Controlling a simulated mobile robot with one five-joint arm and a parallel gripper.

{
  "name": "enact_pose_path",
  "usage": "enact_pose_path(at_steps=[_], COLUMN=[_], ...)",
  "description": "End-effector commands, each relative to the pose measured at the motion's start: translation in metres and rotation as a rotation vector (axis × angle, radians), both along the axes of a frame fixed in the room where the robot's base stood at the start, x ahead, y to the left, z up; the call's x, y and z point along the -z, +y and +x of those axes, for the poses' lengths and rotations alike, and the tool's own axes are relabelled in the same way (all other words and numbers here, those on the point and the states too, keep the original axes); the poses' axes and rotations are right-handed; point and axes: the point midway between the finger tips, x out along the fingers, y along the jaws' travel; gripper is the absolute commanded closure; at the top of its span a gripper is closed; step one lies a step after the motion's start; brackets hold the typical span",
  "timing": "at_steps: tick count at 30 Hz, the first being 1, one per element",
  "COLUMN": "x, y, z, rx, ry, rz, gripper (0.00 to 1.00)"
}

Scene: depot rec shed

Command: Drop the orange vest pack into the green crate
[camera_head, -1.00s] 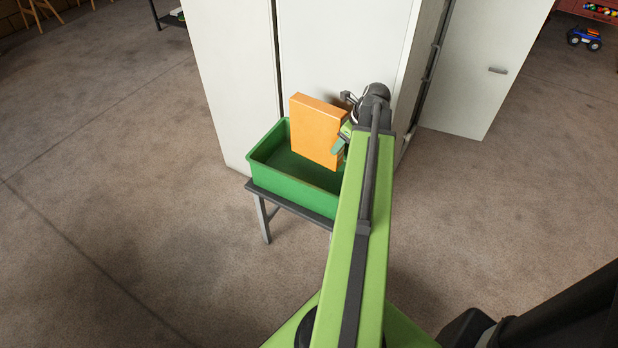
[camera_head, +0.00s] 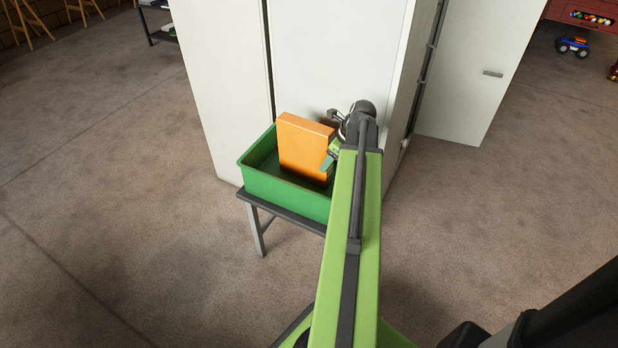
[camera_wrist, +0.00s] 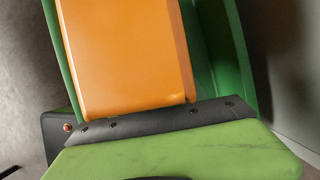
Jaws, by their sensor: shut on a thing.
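The orange vest pack (camera_head: 304,148) is a flat box standing upright, its lower part within the green crate's opening. In the wrist view the orange vest pack (camera_wrist: 128,55) fills the middle, against my gripper's dark edge. The green crate (camera_head: 285,198) stands on a small grey table; its walls (camera_wrist: 234,60) show beside the pack in the wrist view. My gripper (camera_head: 331,160) is shut on the pack's right edge, at the crate's right side. Whether the pack's bottom touches the crate floor is hidden.
A tall white cabinet (camera_head: 325,60) stands right behind the crate. The grey table (camera_head: 255,230) has thin legs. A white door (camera_head: 470,75) stands open at right. A blue toy truck (camera_head: 573,47) is far right.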

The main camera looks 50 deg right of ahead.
Motion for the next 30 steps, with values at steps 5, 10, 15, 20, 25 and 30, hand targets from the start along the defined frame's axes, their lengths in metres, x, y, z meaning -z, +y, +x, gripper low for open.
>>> enact_pose_path(at_steps=[5,10,15,20,25,30], x=[-0.002,-0.002,-0.001,-0.004,-0.032,-0.073], y=[0.000,0.000,-0.001,-0.001,-0.002,-0.006], z=[0.000,0.000,-0.001,-0.002,-0.010,-0.026], rx=[0.001,0.001,0.001,0.002,0.004,0.003], ry=[-0.001,0.000,0.000,0.000,0.000,0.000], rz=[0.001,0.000,0.000,0.000,0.001,0.000], gripper=[0.47,0.24,0.24,0.24,0.24,0.24])
